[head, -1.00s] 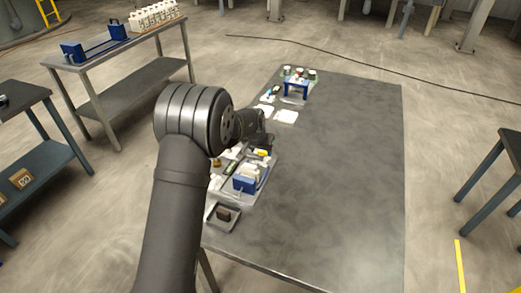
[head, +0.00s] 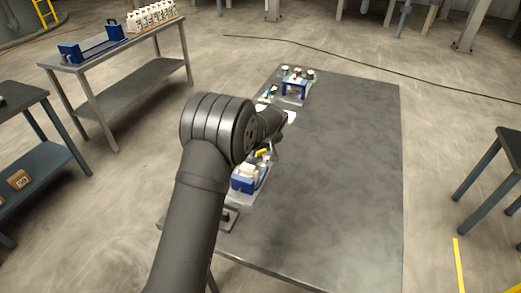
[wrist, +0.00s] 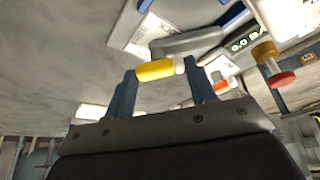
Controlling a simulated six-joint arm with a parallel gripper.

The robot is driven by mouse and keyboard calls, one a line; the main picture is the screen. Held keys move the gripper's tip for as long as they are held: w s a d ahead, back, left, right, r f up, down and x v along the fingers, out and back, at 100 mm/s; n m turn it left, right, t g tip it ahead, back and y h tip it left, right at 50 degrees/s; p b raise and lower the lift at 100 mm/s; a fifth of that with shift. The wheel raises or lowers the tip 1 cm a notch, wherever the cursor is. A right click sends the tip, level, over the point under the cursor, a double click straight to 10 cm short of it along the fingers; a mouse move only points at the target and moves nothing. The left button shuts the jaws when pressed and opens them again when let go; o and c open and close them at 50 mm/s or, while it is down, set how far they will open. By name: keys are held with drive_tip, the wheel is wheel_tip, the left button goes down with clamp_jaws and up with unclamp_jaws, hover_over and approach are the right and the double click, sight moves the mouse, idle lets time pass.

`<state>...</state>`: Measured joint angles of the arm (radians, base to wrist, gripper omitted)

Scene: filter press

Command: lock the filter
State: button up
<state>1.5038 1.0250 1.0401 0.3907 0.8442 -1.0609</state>
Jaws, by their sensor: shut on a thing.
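The filter press is a small blue-and-white unit (head: 243,182) at the near left of the grey table in the head view. Its lever has a yellow grip, seen in the head view (head: 263,152) and close up in the wrist view (wrist: 154,71). A grey bent lever arm (wrist: 190,43) joins the grip in the wrist view. My gripper (wrist: 160,75) has its two blue-grey fingers on either side of the yellow grip and is shut on it. In the head view my arm hides part of the table's left edge, and the fingertips are hard to make out.
A brass piece with a red knob (wrist: 269,62) and a panel with several dials (wrist: 243,42) are close by in the wrist view. A blue stand (head: 294,88) with small jars is at the table's far end. The table's middle and right (head: 340,170) are clear.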

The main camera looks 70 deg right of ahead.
drive_tip(key=n, duration=0.1)
drive_tip(key=n+y, duration=0.1)
drive_tip(key=n, duration=0.1)
drive_tip(key=shift+d+n+t, duration=0.2)
drive_tip(key=shift+n+t, duration=0.1)
drive_tip(key=shift+t, duration=0.1)
drive_tip(key=shift+d+n+y, duration=0.15)
drive_tip(key=shift+n+y, duration=0.75)
drive_tip(key=shift+n, duration=1)
drive_tip(key=o, duration=1.4)
drive_tip(key=shift+s, duration=0.1)
drive_tip(key=v, duration=1.7)
drive_tip(key=shift+s+r, duration=0.1)
drive_tip(key=shift+r, duration=0.05)
